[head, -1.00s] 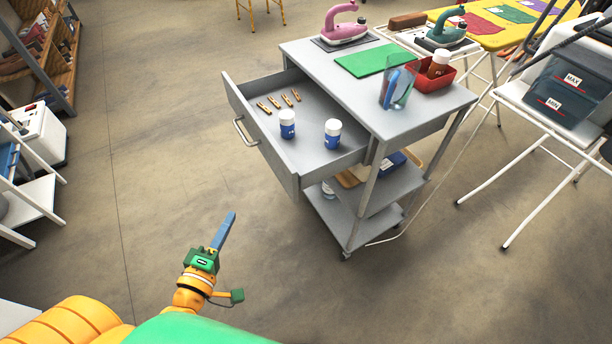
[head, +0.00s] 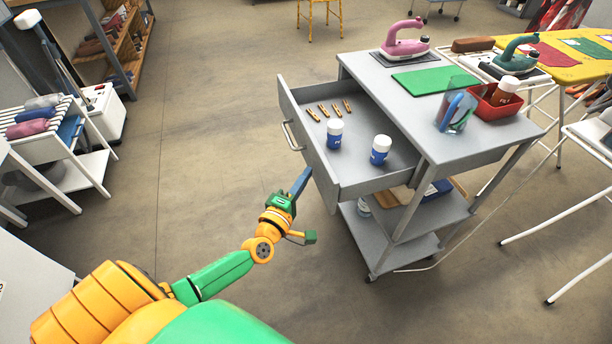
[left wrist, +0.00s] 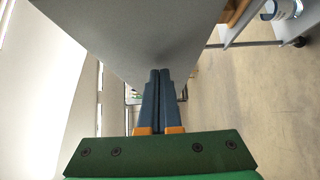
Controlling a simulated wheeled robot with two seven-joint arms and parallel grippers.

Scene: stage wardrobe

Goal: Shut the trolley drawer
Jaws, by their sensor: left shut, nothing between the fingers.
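The grey trolley (head: 470,125) stands right of centre in the head view. Its drawer (head: 360,170) is pulled out toward the left, with a bar handle (head: 291,135) on its front. Inside lie several wooden clothespins (head: 335,108) and two white-and-blue bottles (head: 335,134) (head: 380,150). My left gripper (head: 305,174) is shut and empty, its blue fingertips at the lower part of the drawer front, nearer me than the handle. In the left wrist view the closed fingers (left wrist: 158,76) point at a large grey panel (left wrist: 140,35). I cannot tell whether they touch it.
On the trolley top are a pink iron (head: 404,42), a green mat (head: 435,79), a clear cup (head: 456,108) and a red tray (head: 497,110). A white cable (head: 440,262) trails on the floor at right. The floor left of the drawer is clear.

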